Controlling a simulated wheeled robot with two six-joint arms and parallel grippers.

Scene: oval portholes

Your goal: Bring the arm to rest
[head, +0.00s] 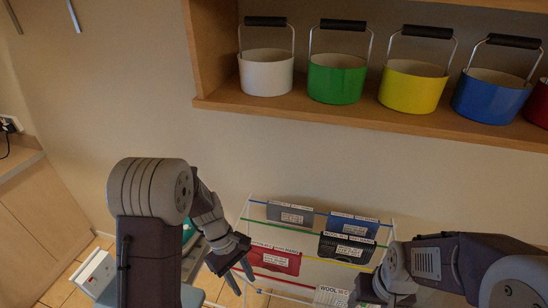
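My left arm comes up from the bottom left, and its gripper (240,280) points down in front of the rack, with its two fingers apart and nothing between them. My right arm comes in from the right edge. Its forearm and wrist show at the lower right, but its fingers are not clearly seen, being hidden or out of frame at the bottom edge.
A wooden shelf (410,123) holds white (266,75), green (337,80), yellow (412,88) and blue (488,97) buckets. A wire rack (391,262) with labelled packs, one red (272,262), stands below, close to both arms. A wooden cabinet (40,220) is at left.

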